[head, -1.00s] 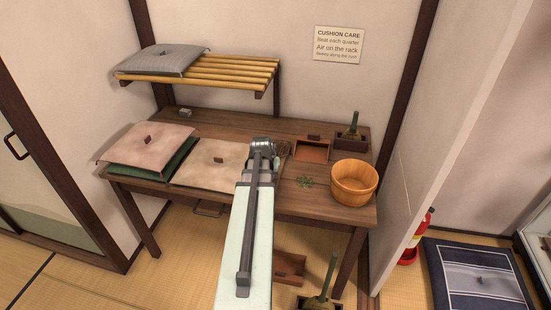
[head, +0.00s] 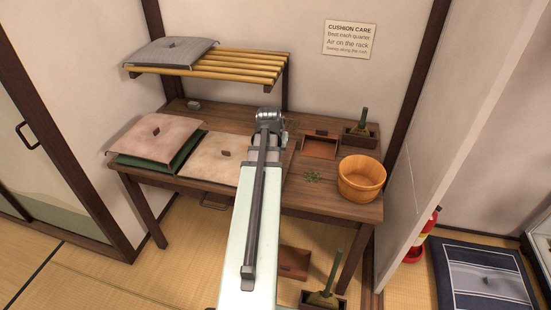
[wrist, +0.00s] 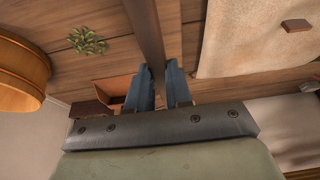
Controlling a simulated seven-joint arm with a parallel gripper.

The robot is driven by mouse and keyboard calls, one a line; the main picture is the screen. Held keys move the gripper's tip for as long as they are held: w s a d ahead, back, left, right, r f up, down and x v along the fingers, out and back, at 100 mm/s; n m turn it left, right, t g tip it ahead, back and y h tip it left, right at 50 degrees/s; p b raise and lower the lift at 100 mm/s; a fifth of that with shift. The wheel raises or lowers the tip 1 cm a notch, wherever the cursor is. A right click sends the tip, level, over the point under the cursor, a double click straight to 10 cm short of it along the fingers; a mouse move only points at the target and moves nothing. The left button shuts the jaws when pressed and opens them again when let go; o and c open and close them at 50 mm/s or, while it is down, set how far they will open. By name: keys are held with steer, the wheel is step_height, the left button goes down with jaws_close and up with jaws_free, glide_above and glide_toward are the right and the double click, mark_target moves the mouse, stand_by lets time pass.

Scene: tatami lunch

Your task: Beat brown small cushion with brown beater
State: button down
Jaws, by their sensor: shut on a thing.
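A small beige-brown cushion (head: 216,158) with a dark centre tuft lies flat on the wooden table in the head view. Part of it shows at the upper right of the wrist view (wrist: 245,40). My gripper (wrist: 162,75) is shut on a brown shaft, the beater's handle (wrist: 148,30), which runs out of the top of the wrist view. The beater's head is out of that view. In the head view my arm hides the fingers and most of the beater. The gripper is above the table, just right of the cushion.
A pink cushion (head: 158,135) lies on a green one (head: 190,152) at the left. A grey cushion (head: 170,51) rests on the slatted rack (head: 225,72) above. A wooden tub (head: 361,180), green sprigs (head: 313,176), an open box (head: 319,147) and a brush in its holder (head: 361,128) stand right.

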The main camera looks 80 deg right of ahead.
steer(key=shift+r, duration=0.65)
steer(key=shift+d+r+n, duration=0.3)
steer(key=shift+n, duration=0.2)
steer(key=w+d+r+n+y, duration=0.2)
steer(key=r+n, duration=0.3)
steer(key=n, duration=0.8)
steer(key=w+d+r+n+y, duration=0.1)
steer(key=d+r+n, duration=0.4)
steer(key=n, duration=0.9)
steer(key=shift+w+d+r+y, duration=0.3)
steer(key=shift+w+y, duration=0.1)
steer(key=shift+y, duration=0.2)
